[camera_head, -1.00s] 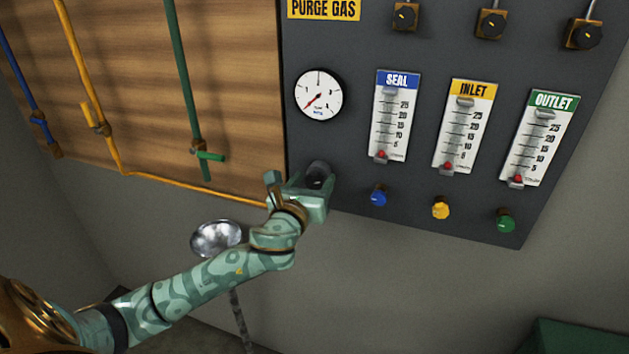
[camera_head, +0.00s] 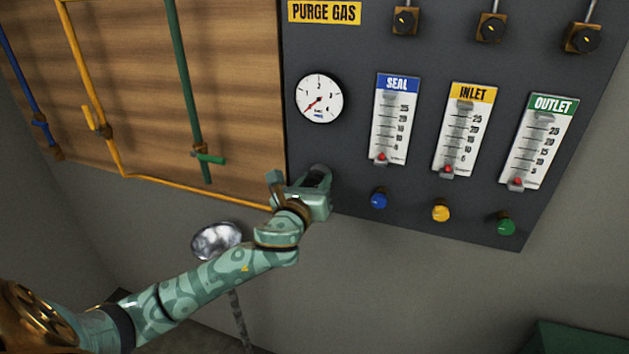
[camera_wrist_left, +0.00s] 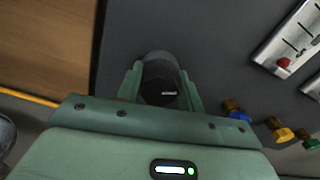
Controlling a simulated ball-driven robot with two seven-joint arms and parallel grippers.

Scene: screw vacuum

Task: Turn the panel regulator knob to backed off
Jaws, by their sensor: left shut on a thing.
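The regulator knob (camera_wrist_left: 160,82) is dark and round with a small white mark on its face. It sits low on the left side of the dark panel (camera_head: 345,150). My left gripper (camera_head: 318,182) is shut on it, with one finger on each side in the left wrist view. In the head view the gripper mostly hides the knob. The round white gauge (camera_head: 319,98) above it has a red needle pointing to the lower left, near the low end of its scale. My right gripper is in no view.
Blue (camera_head: 379,199), yellow (camera_head: 441,211) and green (camera_head: 506,224) small knobs sit right of my gripper, under the SEAL, INLET and OUTLET flow meters. Coloured pipes run down the wooden board (camera_head: 235,90) at left.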

